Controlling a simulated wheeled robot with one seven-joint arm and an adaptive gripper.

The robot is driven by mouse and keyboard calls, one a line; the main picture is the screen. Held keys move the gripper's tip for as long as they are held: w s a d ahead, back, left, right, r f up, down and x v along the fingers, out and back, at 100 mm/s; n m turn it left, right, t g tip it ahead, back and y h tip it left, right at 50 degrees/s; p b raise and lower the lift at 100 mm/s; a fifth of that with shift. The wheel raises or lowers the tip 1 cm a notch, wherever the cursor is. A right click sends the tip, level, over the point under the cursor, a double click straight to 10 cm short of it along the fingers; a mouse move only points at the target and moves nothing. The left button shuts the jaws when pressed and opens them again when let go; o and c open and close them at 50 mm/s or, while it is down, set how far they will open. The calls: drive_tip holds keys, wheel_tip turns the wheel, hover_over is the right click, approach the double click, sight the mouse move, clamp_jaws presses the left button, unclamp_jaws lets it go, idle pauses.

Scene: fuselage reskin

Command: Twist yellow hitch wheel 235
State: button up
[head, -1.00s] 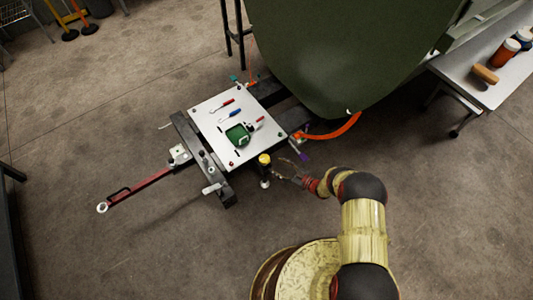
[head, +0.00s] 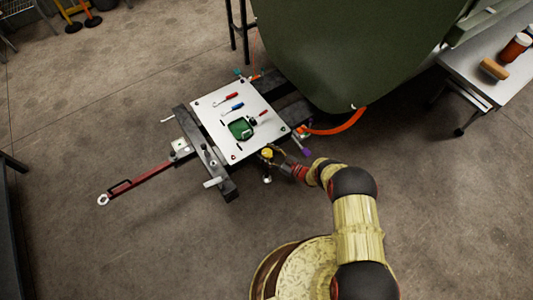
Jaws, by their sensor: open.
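The yellow hitch wheel (head: 267,153) is a small yellow knob on an upright post at the near right edge of the trailer frame, beside the white plate. My gripper (head: 272,156) reaches in from the right and is at the wheel, with its fingers open around or beside it. The fingers are small and dark here, so I cannot tell whether they touch the wheel. A silver foot of the post (head: 267,180) shows just below.
The white plate (head: 215,101) carries a green tray (head: 240,129) and several hand tools. A red tow bar (head: 140,185) extends left. A large green panel (head: 350,50) stands behind, with an orange strap (head: 340,127) below it. The floor in front is clear.

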drive_tip(key=c, duration=1.1)
drive_tip(key=shift+c, duration=0.5)
